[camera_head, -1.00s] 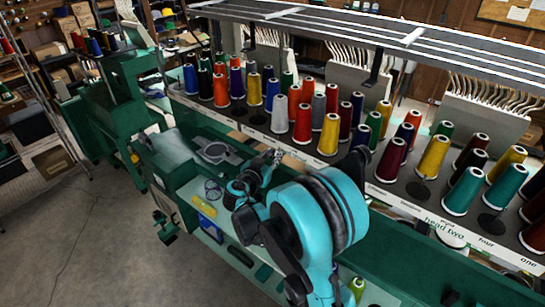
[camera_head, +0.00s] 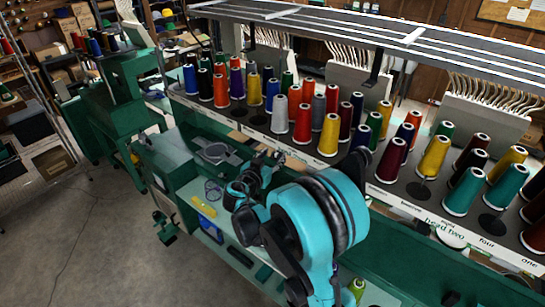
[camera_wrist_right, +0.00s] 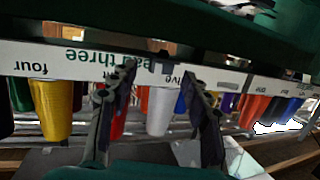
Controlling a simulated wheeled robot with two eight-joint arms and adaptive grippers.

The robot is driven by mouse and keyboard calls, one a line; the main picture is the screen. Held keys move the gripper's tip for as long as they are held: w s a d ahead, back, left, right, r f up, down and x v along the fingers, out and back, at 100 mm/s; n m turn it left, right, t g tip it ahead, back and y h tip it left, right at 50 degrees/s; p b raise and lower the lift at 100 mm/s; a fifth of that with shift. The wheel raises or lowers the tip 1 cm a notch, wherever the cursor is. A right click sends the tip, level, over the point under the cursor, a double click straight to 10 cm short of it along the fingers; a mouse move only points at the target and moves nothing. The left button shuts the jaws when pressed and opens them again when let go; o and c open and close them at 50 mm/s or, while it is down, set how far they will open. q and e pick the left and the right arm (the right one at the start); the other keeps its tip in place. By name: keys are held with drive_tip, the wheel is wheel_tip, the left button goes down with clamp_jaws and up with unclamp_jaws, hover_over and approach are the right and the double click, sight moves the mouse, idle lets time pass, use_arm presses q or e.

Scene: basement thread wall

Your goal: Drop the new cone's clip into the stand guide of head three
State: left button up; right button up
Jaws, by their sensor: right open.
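The thread stand for head three carries its sign (camera_wrist_right: 92,57), upside down in the right wrist view. Beside the sign are a white cone (camera_wrist_right: 160,110), a red cone (camera_wrist_right: 117,122) and a yellow cone (camera_wrist_right: 55,108). The white cone (camera_head: 280,114) also shows in the head view, in the rack's front row. My right gripper (camera_head: 270,158) is open in front of and below this rack. Its two fingers (camera_wrist_right: 158,82) stand apart with nothing clearly held, the white cone showing between them. I cannot make out the clip or the guide, or tell which cone is new. My left gripper is out of view.
A long rack of coloured cones runs across the head view, with the head two sign (camera_head: 444,231) at right. A grey overhead rail (camera_head: 350,33) runs above. A green machine bench (camera_head: 185,165) and a small blue screen (camera_head: 208,227) lie left of my arm. Open floor (camera_head: 90,240) lies left.

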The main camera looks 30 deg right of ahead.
drive_tip(key=v, duration=1.2)
drive_tip(key=s+f+n+g+y+b, duration=0.1)
drive_tip(key=s+f+n+y+b, duration=0.2)
drive_tip(key=f+b, duration=0.4)
drive_tip(key=s+f+n+g+y+b, duration=0.1)
drive_tip(key=s+f+n+y+b, duration=0.1)
drive_tip(key=s+f+b, duration=0.55)
drive_tip(key=s+a+f+n+y+b, duration=0.3)
drive_tip(key=s+a+f+b, duration=0.1)
drive_tip(key=f, duration=0.4)
drive_tip(key=s+a+f+n+y+b, duration=0.2)
drive_tip(key=s+a+f+y+b, duration=0.2)
drive_tip(key=s+a+f+b, duration=0.1)
wheel_tip(320, 180, down, 4)
drive_tip(key=shift+s+a+r+n+b, duration=0.25)
drive_tip(key=shift+a+n+b, duration=0.2)
drive_tip(key=shift+b, duration=0.5)
